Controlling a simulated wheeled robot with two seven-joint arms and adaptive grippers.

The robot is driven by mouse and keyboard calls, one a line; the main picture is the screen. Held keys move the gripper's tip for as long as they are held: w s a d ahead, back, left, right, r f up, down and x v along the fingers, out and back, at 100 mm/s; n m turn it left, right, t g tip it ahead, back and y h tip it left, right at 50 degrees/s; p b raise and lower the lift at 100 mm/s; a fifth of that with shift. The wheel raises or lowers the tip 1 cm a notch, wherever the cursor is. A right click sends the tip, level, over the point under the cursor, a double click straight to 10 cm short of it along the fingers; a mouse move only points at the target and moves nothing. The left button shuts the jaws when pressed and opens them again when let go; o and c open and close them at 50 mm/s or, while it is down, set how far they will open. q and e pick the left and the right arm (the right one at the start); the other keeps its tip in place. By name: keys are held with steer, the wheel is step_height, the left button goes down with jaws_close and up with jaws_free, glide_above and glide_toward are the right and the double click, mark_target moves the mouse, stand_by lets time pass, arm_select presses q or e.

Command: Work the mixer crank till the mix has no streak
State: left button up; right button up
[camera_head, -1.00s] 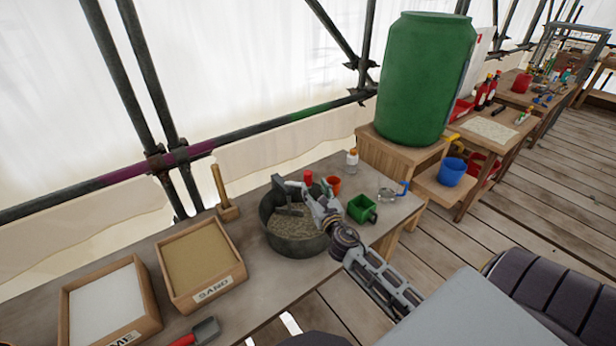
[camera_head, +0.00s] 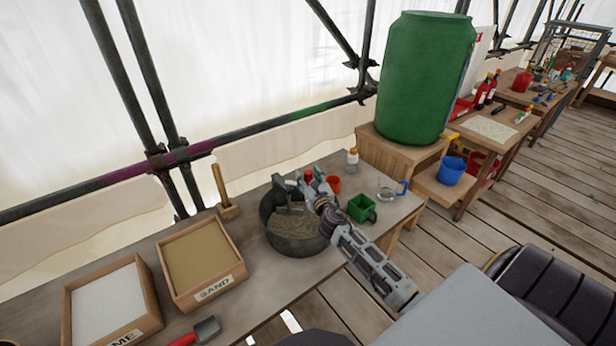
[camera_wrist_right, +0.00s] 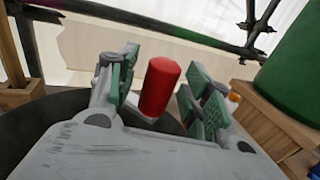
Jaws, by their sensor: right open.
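The mixer is a dark grey tub (camera_head: 296,245) on the bench, holding a grey-beige mix (camera_head: 300,222). Whether the mix has streaks is too small to tell. A grey crank part (camera_head: 288,208) stands in the tub. Its red knob (camera_head: 308,174) shows at the tub's far right side, partly hidden by my right gripper (camera_head: 312,184). In the right wrist view the red knob (camera_wrist_right: 161,86) stands between the green pads of my open right gripper (camera_wrist_right: 160,95), with gaps visible on both sides. My left gripper is not in view.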

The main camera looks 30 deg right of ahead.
steer(key=shift+w, duration=0.2)
jaws_close()
stand_by(0.4)
